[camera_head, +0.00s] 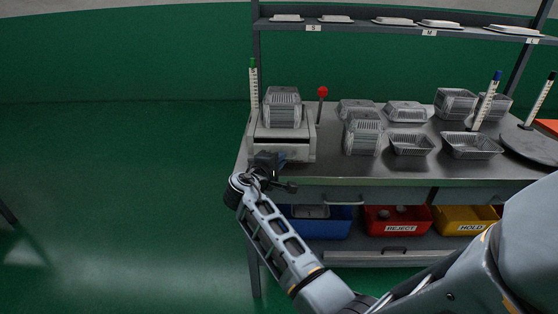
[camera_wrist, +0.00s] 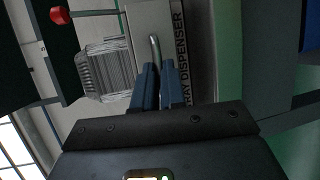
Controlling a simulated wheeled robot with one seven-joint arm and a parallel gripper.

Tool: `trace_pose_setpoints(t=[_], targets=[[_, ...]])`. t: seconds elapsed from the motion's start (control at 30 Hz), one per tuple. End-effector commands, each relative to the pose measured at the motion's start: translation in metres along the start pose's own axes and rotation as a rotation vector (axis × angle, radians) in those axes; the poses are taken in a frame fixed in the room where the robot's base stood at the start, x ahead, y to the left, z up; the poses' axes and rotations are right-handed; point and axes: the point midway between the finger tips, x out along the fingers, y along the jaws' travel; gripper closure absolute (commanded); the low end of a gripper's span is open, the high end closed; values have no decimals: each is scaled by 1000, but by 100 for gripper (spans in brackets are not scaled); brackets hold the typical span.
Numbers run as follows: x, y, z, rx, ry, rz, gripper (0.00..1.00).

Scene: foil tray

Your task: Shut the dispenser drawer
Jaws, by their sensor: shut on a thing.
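The tray dispenser (camera_head: 298,148) is a light grey box at the left end of the steel bench, with a stack of foil trays (camera_head: 282,108) on top. My gripper (camera_head: 268,160) is at its front face. In the wrist view, the blue fingers of my gripper (camera_wrist: 158,78) are closed around the metal drawer handle (camera_wrist: 154,45). The front panel (camera_wrist: 182,45) beside it reads "TRAY DISPENSER". The tray stack also shows in the wrist view (camera_wrist: 104,70). My gripper hides part of the drawer front, and I cannot tell how far the drawer stands out.
A red-knobbed lever (camera_head: 322,92) stands right of the dispenser. More foil trays (camera_head: 363,133) sit on the bench. Below are a blue bin (camera_head: 330,225), a red REJECT bin (camera_head: 385,229) and a yellow HOLD bin (camera_head: 460,228). The floor at left is clear.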

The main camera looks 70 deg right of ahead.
Motion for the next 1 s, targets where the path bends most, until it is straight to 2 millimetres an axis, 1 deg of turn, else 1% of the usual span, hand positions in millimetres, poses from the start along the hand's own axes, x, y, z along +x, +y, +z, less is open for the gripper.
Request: trace_pose_setpoints(t=[0.67, 0.77, 1.0], targets=[[1, -1, 0, -1, 0, -1, 100], [7, -1, -3, 1, -1, -2, 100], [36, 6, -15, 2, -2, -2, 100]])
